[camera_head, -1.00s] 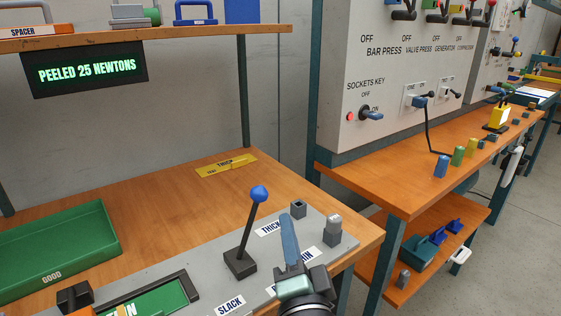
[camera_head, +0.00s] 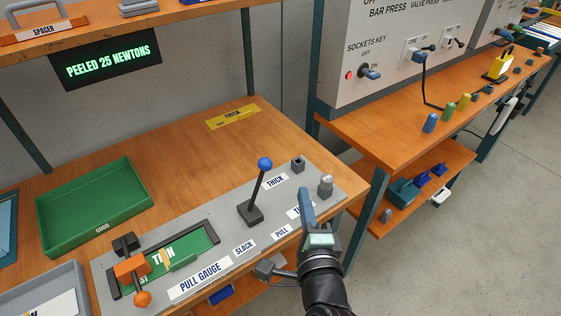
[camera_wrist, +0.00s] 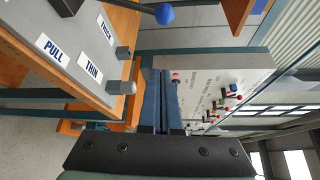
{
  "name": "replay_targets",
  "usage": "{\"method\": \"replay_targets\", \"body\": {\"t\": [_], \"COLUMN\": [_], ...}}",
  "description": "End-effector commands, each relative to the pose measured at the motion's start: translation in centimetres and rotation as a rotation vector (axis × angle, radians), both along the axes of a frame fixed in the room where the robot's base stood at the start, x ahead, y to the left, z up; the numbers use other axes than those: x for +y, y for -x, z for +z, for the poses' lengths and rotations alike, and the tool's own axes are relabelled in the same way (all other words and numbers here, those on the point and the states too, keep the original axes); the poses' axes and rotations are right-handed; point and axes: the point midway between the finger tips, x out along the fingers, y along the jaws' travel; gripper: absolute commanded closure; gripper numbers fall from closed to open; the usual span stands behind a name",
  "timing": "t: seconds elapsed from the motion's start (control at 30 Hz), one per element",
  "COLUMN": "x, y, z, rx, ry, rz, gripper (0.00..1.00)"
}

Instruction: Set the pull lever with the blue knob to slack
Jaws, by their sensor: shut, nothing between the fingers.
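The pull lever (camera_head: 257,189) has a blue knob (camera_head: 265,163) on a black stick that rises from a dark block on the grey gauge panel (camera_head: 220,230). The stick leans to the upper right, toward the far side. The SLACK label (camera_head: 244,247) and the PULL label (camera_head: 281,232) lie along the panel's front edge, nearer the camera than the lever. My gripper (camera_head: 305,193) is shut and empty, to the right of the lever and apart from it. In the wrist view, the knob (camera_wrist: 165,13) shows at the top, beyond my shut fingers (camera_wrist: 162,90).
A small grey post (camera_head: 325,186) stands on the panel's right end, close to my gripper. An orange-handled clamp (camera_head: 132,268) and a green piece (camera_head: 180,250) are at the panel's left. A green GOOD tray (camera_head: 95,205) sits farther left.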

Motion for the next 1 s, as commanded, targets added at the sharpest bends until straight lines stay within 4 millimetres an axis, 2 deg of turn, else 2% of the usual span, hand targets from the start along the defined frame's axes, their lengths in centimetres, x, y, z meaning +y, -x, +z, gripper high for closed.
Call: {"method": "replay_targets", "body": {"t": [0.27,0.37,0.47,0.9,1.0], "x": [0.0,0.1,0.2,1.1,2.9], "y": [-0.1,-0.8,-2.1,-10.2,-9.2], "z": [-0.1,0.0,-0.1,-0.9,-0.3], "rx": [0.000,-0.002,-0.004,-0.003,0.002], "ry": [0.002,0.003,0.004,0.003,0.006], "rz": [0.000,0.000,0.001,0.002,0.005], "gripper": [1.00,1.00,1.00,1.00,1.00]}}
